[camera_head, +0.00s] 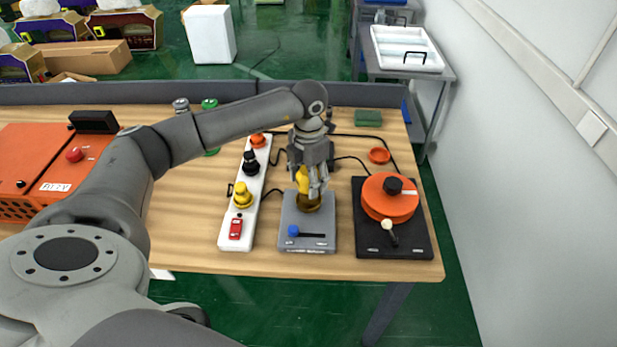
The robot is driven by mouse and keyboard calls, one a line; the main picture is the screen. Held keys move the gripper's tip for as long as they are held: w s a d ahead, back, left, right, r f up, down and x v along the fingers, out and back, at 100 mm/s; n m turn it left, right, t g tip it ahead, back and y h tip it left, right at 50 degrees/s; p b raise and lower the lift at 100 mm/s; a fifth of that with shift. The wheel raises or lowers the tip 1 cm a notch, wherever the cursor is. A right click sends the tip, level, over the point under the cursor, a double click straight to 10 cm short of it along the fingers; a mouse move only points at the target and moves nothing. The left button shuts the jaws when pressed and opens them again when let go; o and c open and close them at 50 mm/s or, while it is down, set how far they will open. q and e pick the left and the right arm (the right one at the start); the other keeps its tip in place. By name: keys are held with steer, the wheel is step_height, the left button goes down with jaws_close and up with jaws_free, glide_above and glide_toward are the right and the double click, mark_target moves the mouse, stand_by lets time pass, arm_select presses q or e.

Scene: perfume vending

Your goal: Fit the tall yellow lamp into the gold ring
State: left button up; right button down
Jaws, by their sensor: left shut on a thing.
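The tall yellow lamp (303,181) is between the fingers of my left gripper (316,186), which is shut on it. The lamp looks upright. The gripper points down over the grey base plate (288,243). The gold ring (308,206) sits on that plate, directly below the lamp and fingers. The fingers hide part of the lamp and part of the ring. I cannot tell whether the lamp's lower end is inside the ring or just above it. My right gripper is not in view.
Left of the plate stands a white strip (228,211) with a yellow knob (243,195), a black knob (250,163) and a red switch (236,229). On the right is a black board (368,243) with an orange disc (390,203). Cables run behind the plate.

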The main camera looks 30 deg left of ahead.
arm_select(q)
steer(key=shift+f+b, duration=1.05)
steer(key=shift+f, duration=0.35)
steer(key=o, duration=1.2)
